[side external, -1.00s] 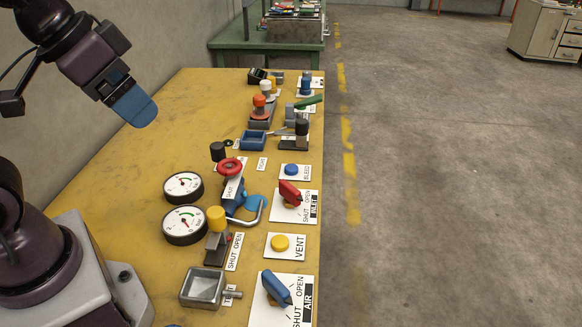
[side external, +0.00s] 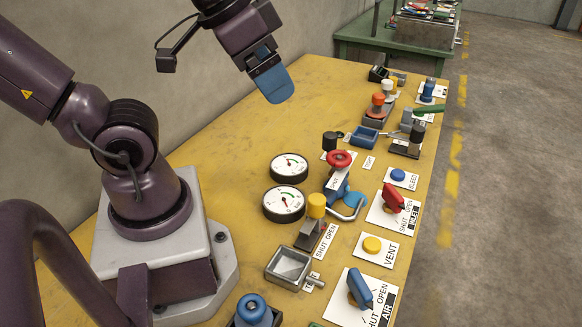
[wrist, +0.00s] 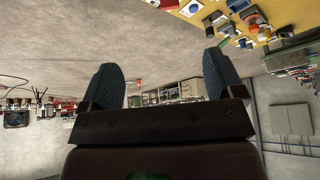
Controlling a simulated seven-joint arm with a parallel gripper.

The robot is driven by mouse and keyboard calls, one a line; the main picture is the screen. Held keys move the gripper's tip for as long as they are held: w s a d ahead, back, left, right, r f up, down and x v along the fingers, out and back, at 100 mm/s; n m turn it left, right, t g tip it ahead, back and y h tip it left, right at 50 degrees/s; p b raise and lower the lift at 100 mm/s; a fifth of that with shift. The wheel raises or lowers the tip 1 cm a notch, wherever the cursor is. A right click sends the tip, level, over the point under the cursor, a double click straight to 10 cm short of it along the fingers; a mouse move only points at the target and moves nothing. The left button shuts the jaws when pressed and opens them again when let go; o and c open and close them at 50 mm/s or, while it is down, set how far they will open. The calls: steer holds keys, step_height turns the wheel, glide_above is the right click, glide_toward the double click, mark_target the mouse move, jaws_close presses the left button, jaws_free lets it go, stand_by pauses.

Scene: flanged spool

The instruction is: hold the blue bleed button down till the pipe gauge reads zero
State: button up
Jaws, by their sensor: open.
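The blue bleed button (side external: 398,174) sits on a white plate marked BLEED near the bench's right edge, and nothing touches it. Two round white gauges, an upper one (side external: 289,168) and a lower one (side external: 284,204), lie left of the valves. Their needles show, but the readings are too small to make out, and I cannot tell which is the pipe gauge. My gripper (side external: 274,84) is raised over the far left part of the bench, well away from the button. In the wrist view my gripper (wrist: 163,70) has its two fingers wide apart with nothing between them.
A red INLET handle (side external: 393,197) stands just in front of the button. A yellow VENT button (side external: 372,244) and blue AIR handle (side external: 360,288) are nearer. A red-topped valve (side external: 339,159) stands between gauges and button. The left bench top (side external: 225,150) is bare.

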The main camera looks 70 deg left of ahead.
steer(key=c, duration=1)
steer(key=shift+w+f, duration=0.1)
steer(key=shift+f, duration=0.2)
steer(key=c, duration=0.4)
steer(key=w+f+g, duration=0.2)
steer(key=shift+w+a+f, duration=0.1)
steer(key=shift+w+a, duration=0.1)
steer(key=shift+w, duration=0.1)
jaws_close()
steer(key=w+a+f+n, duration=0.2)
steer(key=w+f, duration=0.3)
steer(key=w, duration=0.5)
steer(key=w+a+f+n+y, duration=0.1)
steer(key=w+a+f+n, duration=0.2)
steer(key=w, duration=0.7)
steer(key=w+a+f+n+g+y, duration=0.1)
steer(key=w+a+f+n, duration=0.2)
steer(key=w+f, duration=0.5)
steer(key=w+n, duration=0.1)
steer(key=w, duration=0.2)
steer(key=shift+a, duration=0.15)
